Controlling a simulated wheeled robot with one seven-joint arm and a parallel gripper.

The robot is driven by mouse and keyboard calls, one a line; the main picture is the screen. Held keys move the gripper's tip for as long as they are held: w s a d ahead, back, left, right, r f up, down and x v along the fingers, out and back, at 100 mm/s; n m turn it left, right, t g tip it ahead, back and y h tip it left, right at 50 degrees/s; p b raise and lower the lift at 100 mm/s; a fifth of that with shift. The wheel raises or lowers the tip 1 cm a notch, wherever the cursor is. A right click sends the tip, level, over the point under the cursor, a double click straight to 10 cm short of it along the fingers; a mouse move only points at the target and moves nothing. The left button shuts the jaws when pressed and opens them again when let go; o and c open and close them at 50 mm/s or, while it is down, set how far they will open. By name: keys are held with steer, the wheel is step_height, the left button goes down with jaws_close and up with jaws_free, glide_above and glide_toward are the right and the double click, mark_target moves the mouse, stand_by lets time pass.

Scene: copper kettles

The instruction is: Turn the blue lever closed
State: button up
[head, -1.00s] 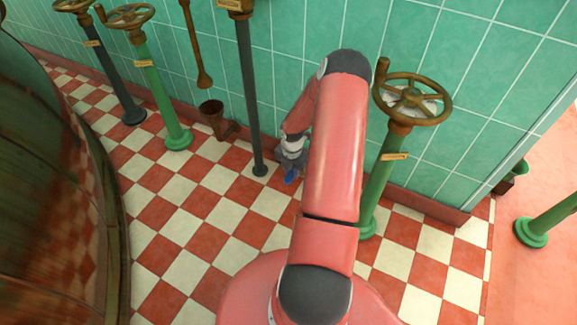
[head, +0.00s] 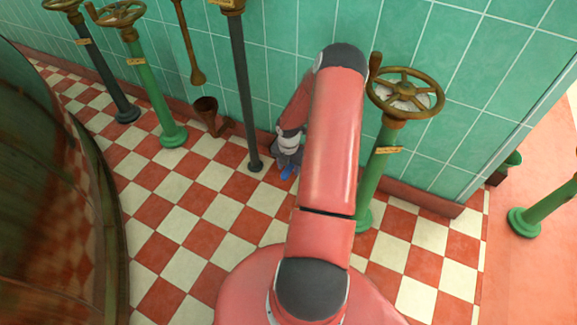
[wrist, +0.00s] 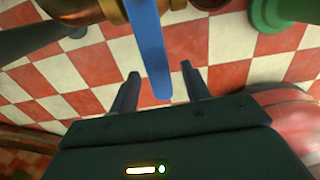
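The blue lever (wrist: 150,45) is a flat bar that hangs from a brass fitting (wrist: 112,10) at the top of the wrist view. Its free end reaches down between the two dark fingers of my gripper (wrist: 160,70). The fingers are apart, with a gap visible on each side of the lever, so my gripper is open around it and not clamped. In the head view my gripper (head: 287,155) is low by the green wall, partly hidden by my arm. Only a small blue piece of the lever (head: 288,172) shows there.
A dark pole (head: 246,95) stands just left of my gripper. A green pipe with a brass handwheel (head: 405,92) stands right of my arm. A large copper vessel (head: 50,190) fills the left. The checkered floor between is clear.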

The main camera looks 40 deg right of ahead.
mark_target(289, 169)
steer(key=shift+r+p, duration=0.6)
steer(key=shift+r, duration=3.3)
steer(key=a+r+m+h, duration=0.1)
steer(key=a+r+m, duration=0.25)
steer(key=r, duration=0.55)
steer(key=s+a+r+m+t+h, duration=0.1)
steer(key=a+r+m, duration=0.2)
steer(key=a+r, duration=0.35)
steer(key=a+r+m+h, duration=0.1)
steer(key=a+r+m, duration=0.25)
steer(key=r, duration=0.75)
steer(key=s+a+r+m+t+y, duration=0.1)
steer(key=s+a+r+m+t, duration=0.1)
steer(key=s+a+r+m, duration=0.4)
steer(key=s+a+r+m+t+y, duration=0.2)
steer(key=s+a+r+m, duration=0.4)
steer(key=s+a, duration=0.4)
steer(key=shift+s+m+t+p, duration=0.25)
steer(key=shift+m+t+p, duration=0.05)
steer(key=shift+p, duration=0.1)
